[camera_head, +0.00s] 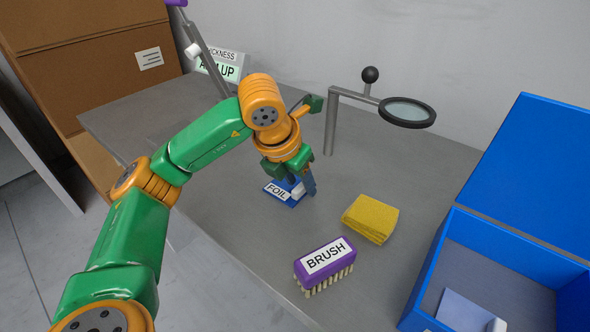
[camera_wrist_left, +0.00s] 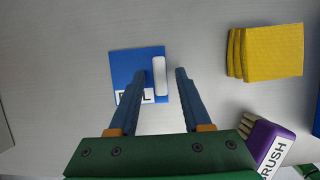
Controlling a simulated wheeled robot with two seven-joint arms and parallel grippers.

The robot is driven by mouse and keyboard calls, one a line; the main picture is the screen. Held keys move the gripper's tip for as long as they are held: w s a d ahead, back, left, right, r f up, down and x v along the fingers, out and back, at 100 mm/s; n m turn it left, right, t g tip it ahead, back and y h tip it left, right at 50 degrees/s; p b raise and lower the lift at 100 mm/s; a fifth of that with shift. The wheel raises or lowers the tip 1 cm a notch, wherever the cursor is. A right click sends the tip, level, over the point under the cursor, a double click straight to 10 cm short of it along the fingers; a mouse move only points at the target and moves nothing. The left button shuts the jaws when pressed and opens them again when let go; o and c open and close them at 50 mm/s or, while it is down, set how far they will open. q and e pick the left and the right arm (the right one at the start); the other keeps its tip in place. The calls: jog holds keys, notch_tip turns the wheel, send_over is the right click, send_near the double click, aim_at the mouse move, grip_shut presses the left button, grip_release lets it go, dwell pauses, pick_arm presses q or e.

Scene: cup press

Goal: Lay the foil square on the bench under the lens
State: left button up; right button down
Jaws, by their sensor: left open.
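The foil square (camera_head: 284,199) is a flat blue plate with a FOIL label and a raised white bar, lying on the grey bench (camera_head: 232,212). In the left wrist view the foil square (camera_wrist_left: 128,63) has its white bar (camera_wrist_left: 160,77) between my two fingers. My left gripper (camera_head: 302,186) is open above the foil square, fingers pointing down; its fingertips also show in the left wrist view (camera_wrist_left: 161,72). I cannot tell whether they touch the bar. The round, dark-rimmed lens (camera_head: 407,112) hangs from a grey post behind and right of the foil. My right gripper is not in view.
A yellow folded cloth (camera_head: 370,219) and a purple brush (camera_head: 325,264) lie right of the foil. An open blue box (camera_head: 430,275) at right holds a pale blue sheet (camera_head: 464,311). A sign (camera_head: 222,68) stands at the back left. Bench below the lens is clear.

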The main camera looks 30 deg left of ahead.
pick_arm(q)
jog(key=p+v, duration=0.3)
jog(key=v, duration=0.8)
jog(key=shift+r, duration=0.35)
jog(key=shift+s+r+p, duration=0.1)
jog(key=shift+p, duration=0.2)
